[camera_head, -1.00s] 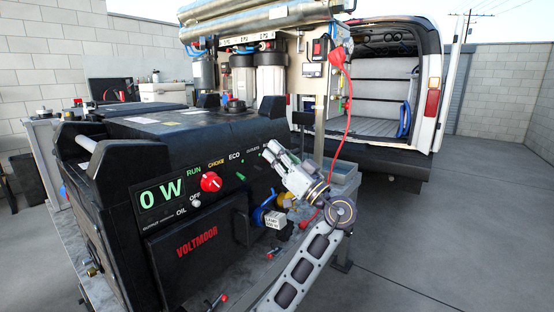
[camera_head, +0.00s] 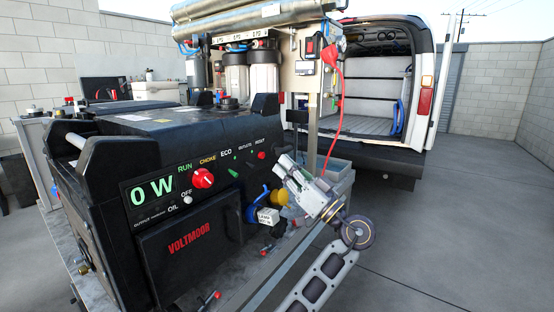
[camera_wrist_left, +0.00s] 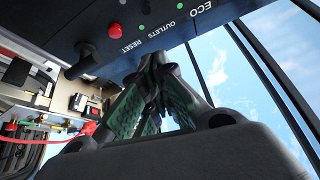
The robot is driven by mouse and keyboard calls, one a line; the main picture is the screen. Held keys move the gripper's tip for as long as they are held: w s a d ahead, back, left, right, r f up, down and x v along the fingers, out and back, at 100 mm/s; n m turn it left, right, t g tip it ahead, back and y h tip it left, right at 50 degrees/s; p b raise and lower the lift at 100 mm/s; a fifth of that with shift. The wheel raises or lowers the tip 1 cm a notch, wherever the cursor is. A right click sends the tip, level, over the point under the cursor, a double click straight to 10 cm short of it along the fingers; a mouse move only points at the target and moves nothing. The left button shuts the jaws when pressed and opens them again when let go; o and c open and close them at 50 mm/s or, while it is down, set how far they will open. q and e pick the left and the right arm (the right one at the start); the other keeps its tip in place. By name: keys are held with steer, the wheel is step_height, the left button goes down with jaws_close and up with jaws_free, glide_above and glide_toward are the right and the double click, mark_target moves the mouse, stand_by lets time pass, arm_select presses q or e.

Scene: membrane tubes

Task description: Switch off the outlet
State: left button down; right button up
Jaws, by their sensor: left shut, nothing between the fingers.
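The black generator (camera_head: 190,215) stands on a metal cart, its front panel showing a green "0 W" display. The OUTLETS label (camera_head: 243,144) is on the panel's right part, beside RESET and its red button (camera_head: 261,155). Small green marks show below ECO and OUTLETS; the outlet switch's position is too small to tell. My left gripper (camera_head: 282,162) is shut and empty, just right of the panel, apart from the red button. In the left wrist view its fingers (camera_wrist_left: 150,95) are together below the OUTLETS label (camera_wrist_left: 160,30) and hide part of the panel. My right gripper is not seen.
A red knob (camera_head: 203,178) sits under CHOKE. Blue and yellow plugs (camera_head: 279,197) stick out below my gripper. A filter unit with a red cable (camera_head: 340,115) stands behind, with an open van (camera_head: 375,100) beyond. The floor to the right is clear.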

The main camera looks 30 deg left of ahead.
arm_select(q)
steer(key=shift+v, duration=1.25)
steer(key=shift+a+f, duration=0.1)
steer(key=shift+f, duration=0.05)
